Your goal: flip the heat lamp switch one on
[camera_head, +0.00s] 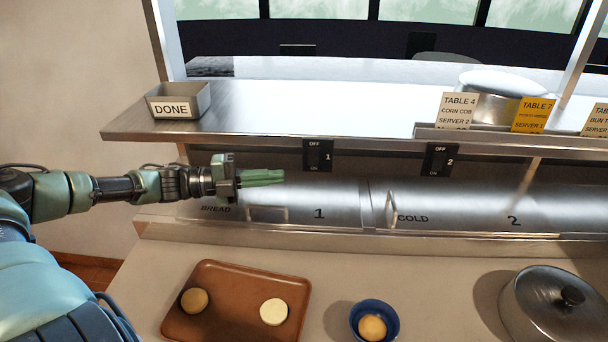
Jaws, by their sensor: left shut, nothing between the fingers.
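The black heat lamp switch 1 (318,156) is on the front edge under the steel shelf, with OFF marked at its top and a 1 on its right side. Its lever position is too small to tell. A like switch 2 (438,159) is to its right. My left gripper (280,177) reaches in from the left, with its green fingers shut and empty. The fingertips are to the left of switch 1 and a little lower in the picture, apart from it. My right gripper does not show.
Below the switches are steel bins (345,207) marked BREAD 1 and COLD 2, with a handle (391,209). A brown tray (240,298) with buns, a blue bowl (388,307) and a lidded pot (545,312) are on the counter. The DONE box (207,98) is on the shelf.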

